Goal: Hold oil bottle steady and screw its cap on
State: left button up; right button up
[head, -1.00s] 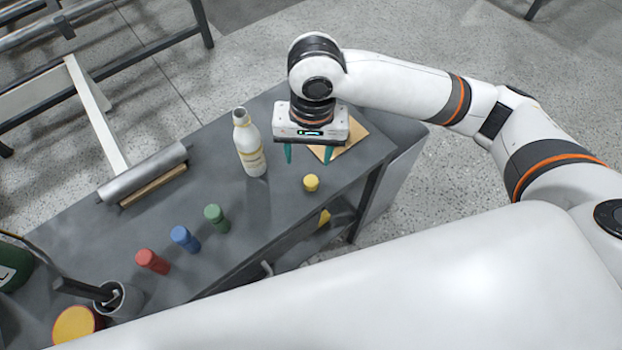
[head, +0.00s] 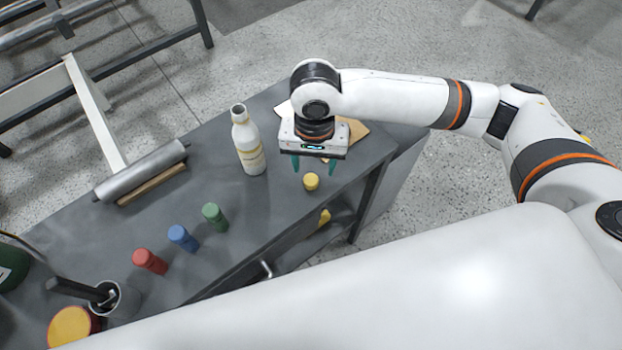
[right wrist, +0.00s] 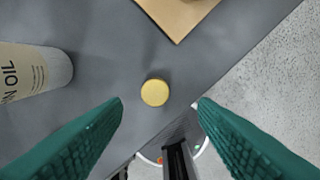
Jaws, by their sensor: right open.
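The oil bottle (head: 248,148) stands upright and uncapped on the dark grey table in the head view, left of my right gripper. Its lower part, with "OIL" lettering, shows at the left of the right wrist view (right wrist: 32,72). The yellow cap (head: 311,182) sits on the table to the right of the bottle. It also shows near the middle of the right wrist view (right wrist: 154,92). My right gripper (head: 315,170) is open and empty, with its green fingers pointing down close above the cap. In the right wrist view the fingertips (right wrist: 160,104) are spread wide on either side of it. My left gripper is not in view.
A metal roller (head: 143,171) lies at the table's far edge. A brown sheet (head: 354,130) lies behind my right gripper. The table's front edge is close to the cap.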

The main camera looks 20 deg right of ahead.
aim_at(311, 179)
jog(key=shift+f, duration=0.15)
jog(key=f, duration=0.5)
jog(key=shift+w+a+f+b, duration=0.1)
jog(key=shift+w+a+b, duration=0.1)
jog(key=shift+b, duration=0.2)
jog(key=shift+c, duration=0.5)
jog(key=c, duration=0.9)
